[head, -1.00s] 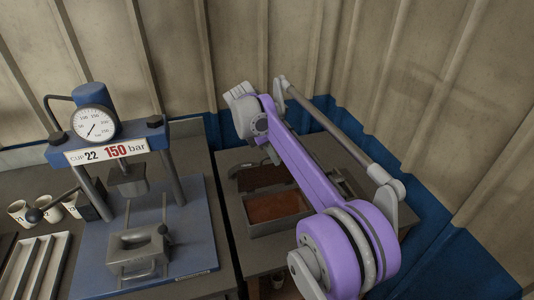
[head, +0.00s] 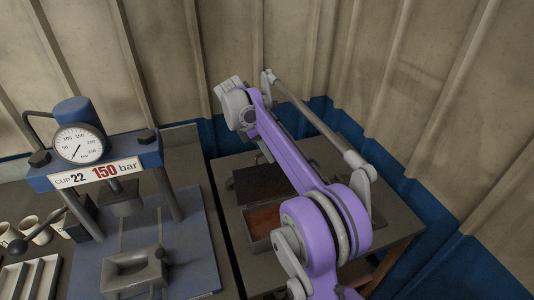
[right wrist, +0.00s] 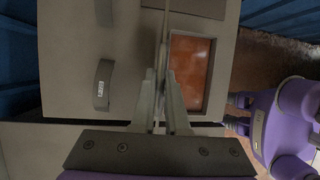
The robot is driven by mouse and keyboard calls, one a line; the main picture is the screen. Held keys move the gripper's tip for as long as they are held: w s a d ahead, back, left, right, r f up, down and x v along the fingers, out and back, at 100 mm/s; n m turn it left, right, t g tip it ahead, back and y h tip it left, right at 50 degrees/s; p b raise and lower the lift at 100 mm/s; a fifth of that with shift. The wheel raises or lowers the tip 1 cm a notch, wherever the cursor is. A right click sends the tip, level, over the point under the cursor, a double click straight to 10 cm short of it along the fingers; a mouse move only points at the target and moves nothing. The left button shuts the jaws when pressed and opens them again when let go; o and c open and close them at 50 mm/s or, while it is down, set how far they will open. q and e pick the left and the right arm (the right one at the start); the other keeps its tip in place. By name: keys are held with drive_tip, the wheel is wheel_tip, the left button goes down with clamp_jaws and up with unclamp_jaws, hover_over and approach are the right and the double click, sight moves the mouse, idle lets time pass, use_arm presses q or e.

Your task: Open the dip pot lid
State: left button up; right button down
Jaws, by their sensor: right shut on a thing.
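The dip pot (head: 249,236) is a dark open box with reddish-brown liquid on the low table in the head view. Its dark lid (head: 250,182) stands raised along the far side, showing a broad face. In the right wrist view the pot (right wrist: 205,113) lies right of the fingers with its orange liquid in sight. The lid seems to show there edge-on as a thin strip. My right gripper (right wrist: 160,78) is shut on the lid; in the head view its fingers are mostly hidden behind my purple arm. My left gripper is not in view.
A blue press (head: 150,146) with a gauge stands on the left bench, with a grey metal block (head: 133,277) on its base. White cups (head: 36,230) and a slotted tray (head: 28,282) are farther left. A curved grey brake shoe (right wrist: 103,85) lies on the table. Corrugated walls (head: 290,45) close off the back.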

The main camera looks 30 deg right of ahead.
drive_tip(key=shift+f, duration=0.1)
drive_tip(key=c, duration=0.9)
unclamp_jaws()
drive_tip(key=shift+d, duration=0.1)
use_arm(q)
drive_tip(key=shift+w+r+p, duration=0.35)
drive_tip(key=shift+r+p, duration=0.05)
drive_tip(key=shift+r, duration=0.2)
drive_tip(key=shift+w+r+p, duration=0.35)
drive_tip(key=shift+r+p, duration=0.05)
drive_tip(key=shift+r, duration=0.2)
use_arm(e)
drive_tip(key=v, duration=1.1)
